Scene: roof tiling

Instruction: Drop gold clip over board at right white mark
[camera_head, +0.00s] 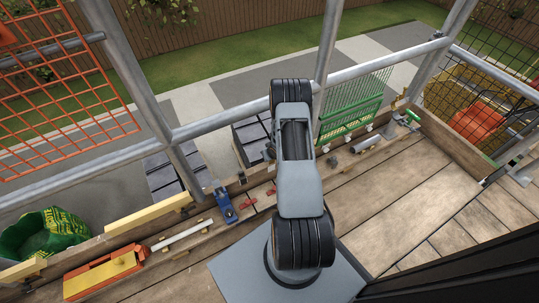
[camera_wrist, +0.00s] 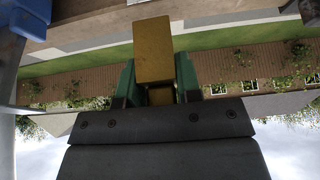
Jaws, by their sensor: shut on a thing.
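In the wrist view the gold clip (camera_wrist: 153,52) shows as a gold block between the two green fingers of my gripper (camera_wrist: 154,82). The gripper is shut on it, and its lower part is partly hidden by the gripper body. In the head view my arm hides the gripper and the clip. A long wooden board (camera_head: 95,246) stands on edge along the outer side of the deck and runs behind my arm. I cannot tell with certainty which pale spots along it are the white marks.
An orange and yellow tool (camera_head: 105,275), a white tube (camera_head: 182,235) and a blue tool (camera_head: 224,207) lie along the board. A green rack (camera_head: 350,108) stands farther right. Grey scaffold poles (camera_head: 128,75) rise beyond the deck. The right deck planks (camera_head: 400,205) are clear.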

